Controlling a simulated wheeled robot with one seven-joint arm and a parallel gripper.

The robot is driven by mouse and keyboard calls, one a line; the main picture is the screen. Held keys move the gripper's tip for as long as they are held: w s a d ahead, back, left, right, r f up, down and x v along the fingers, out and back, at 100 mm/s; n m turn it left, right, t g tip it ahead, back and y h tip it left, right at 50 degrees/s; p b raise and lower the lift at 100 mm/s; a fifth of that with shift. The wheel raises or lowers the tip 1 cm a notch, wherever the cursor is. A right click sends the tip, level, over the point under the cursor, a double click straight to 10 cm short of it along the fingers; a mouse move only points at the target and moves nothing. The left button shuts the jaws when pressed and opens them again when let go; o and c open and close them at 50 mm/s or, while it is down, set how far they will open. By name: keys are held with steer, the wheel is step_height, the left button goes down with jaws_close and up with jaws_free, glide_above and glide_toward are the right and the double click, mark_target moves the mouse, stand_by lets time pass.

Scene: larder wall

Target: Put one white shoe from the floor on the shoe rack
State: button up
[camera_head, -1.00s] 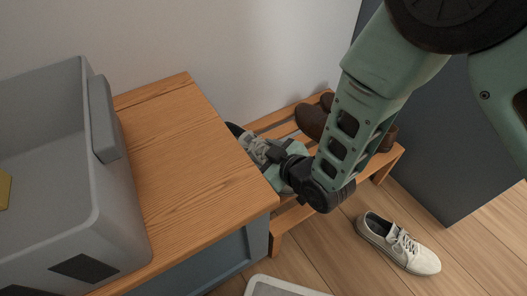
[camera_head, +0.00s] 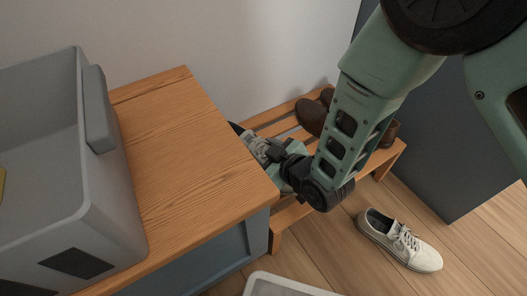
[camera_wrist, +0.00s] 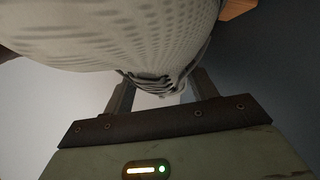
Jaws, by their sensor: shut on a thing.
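My gripper (camera_head: 272,154) is shut on a white shoe (camera_head: 251,143) at the left part of the wooden shoe rack (camera_head: 394,158). In the wrist view the shoe (camera_wrist: 120,35) fills the top, with its laced part between the fingers (camera_wrist: 163,88). The cabinet hides part of this shoe in the head view, and I cannot tell whether it touches the slats. Another white shoe (camera_head: 402,241) lies on the floor in front of the rack. Brown shoes (camera_head: 312,112) stand on the rack's right part, partly behind my arm.
A wooden-topped cabinet (camera_head: 190,150) stands close at the left of the rack, with a grey bin (camera_head: 110,215) on it. A dark grey panel (camera_head: 440,150) stands at the right. A pale tray-like thing (camera_head: 275,287) is at the bottom edge. Floor around the loose shoe is clear.

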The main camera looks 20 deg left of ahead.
steer(key=shift+f, duration=0.1)
steer(key=o, duration=1.4)
steer(key=shift+p+v, duration=4.5)
steer(key=shift+v, duration=4.2)
